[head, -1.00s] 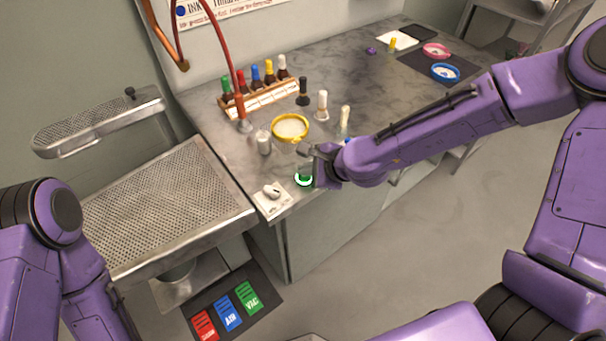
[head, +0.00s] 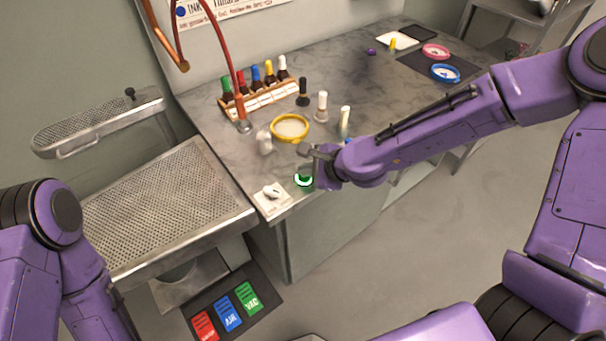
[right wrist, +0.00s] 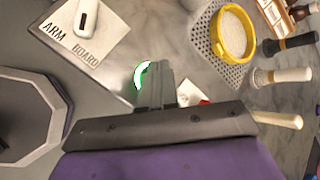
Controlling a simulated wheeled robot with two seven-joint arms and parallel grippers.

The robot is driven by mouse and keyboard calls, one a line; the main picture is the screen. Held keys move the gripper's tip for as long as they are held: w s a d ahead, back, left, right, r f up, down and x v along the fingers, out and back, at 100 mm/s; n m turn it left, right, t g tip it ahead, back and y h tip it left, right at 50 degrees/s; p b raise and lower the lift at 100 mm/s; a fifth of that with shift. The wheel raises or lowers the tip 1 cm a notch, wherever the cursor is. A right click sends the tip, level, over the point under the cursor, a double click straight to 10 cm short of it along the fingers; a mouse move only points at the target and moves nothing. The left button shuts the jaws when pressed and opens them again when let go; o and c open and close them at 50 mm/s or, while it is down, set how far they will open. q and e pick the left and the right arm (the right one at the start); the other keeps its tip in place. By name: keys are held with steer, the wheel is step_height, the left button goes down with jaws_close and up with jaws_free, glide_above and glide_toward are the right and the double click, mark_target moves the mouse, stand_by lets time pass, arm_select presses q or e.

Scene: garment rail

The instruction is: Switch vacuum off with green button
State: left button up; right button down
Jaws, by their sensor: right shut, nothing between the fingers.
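The green button (head: 303,180), with a bright ring around it, sits near the front edge of the grey bench in the head view. In the right wrist view the green button (right wrist: 142,73) is partly hidden behind my fingers. My right gripper (head: 311,178) is shut and empty, right beside the button; its fingers (right wrist: 155,73) point toward the bench. I cannot tell whether they touch the button. My left arm (head: 60,240) is at the left edge, but its gripper is out of view.
A white arm board switch plate (head: 262,206) lies left of the button. A yellow-rimmed sieve (head: 290,128), several bottles and a bottle rack (head: 262,99) stand behind it. A perforated metal table (head: 165,205) adjoins at left. A green VAC pedal (head: 249,298) is on the floor.

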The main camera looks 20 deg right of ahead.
mark_target(307, 178)
steer(key=shift+f, duration=0.1)
stand_by(0.4)
steer(key=shift+s+f, duration=0.1)
steer(key=shift+f, duration=0.25)
steer(key=shift+r+p, duration=0.35)
stand_by(0.3)
step_height(307, 178, up, 6)
steer(key=p, duration=0.6)
steer(key=shift+r, duration=0.15)
